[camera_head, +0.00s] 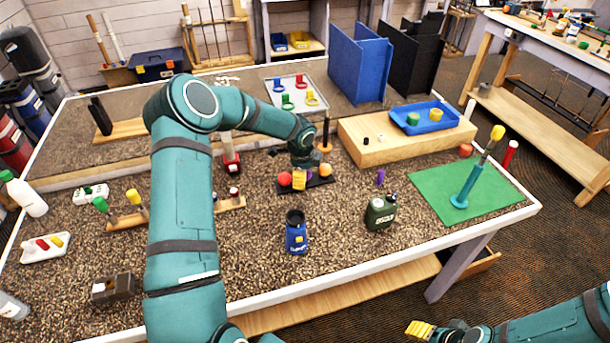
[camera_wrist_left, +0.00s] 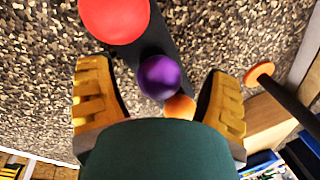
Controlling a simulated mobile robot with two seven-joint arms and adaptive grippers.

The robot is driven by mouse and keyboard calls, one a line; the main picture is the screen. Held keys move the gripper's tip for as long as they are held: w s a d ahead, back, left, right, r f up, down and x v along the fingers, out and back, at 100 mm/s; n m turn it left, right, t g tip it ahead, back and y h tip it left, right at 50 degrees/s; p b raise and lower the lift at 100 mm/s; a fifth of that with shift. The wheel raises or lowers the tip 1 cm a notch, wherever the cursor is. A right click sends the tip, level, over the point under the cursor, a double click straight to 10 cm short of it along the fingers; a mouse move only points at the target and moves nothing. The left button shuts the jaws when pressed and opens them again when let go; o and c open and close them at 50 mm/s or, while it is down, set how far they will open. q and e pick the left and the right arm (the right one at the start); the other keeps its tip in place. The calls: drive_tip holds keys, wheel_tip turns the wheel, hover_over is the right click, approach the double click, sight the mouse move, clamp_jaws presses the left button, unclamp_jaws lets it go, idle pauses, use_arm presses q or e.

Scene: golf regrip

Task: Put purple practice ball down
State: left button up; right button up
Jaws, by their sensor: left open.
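The purple practice ball (camera_wrist_left: 158,77) sits on a dark narrow rack (camera_wrist_left: 158,40) between a red ball (camera_wrist_left: 115,18) and an orange ball (camera_wrist_left: 180,106). My left gripper (camera_wrist_left: 160,100) is open, its yellow fingers apart on either side of the purple ball, with no contact visible. In the head view, my left gripper (camera_head: 301,180) is low over the rack (camera_head: 322,183), beside the red ball (camera_head: 285,179) and orange ball (camera_head: 326,169); it hides most of the purple ball there. My right gripper (camera_head: 432,330) is off the table's front edge; its opening is unclear.
A blue bottle (camera_head: 297,236) and a dark green canister (camera_head: 380,213) stand in front of the rack. A wooden block with a blue tray (camera_head: 424,117) is to its right, and a green mat (camera_head: 440,194) with a teal stand lies further right.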

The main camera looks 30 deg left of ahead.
use_arm(q)
drive_tip(key=shift+w+f, duration=0.1)
drive_tip(key=shift+f, duration=0.2)
drive_tip(key=c, duration=1.3)
drive_tip(key=shift+r, duration=0.15)
drive_tip(key=shift+c, duration=0.2)
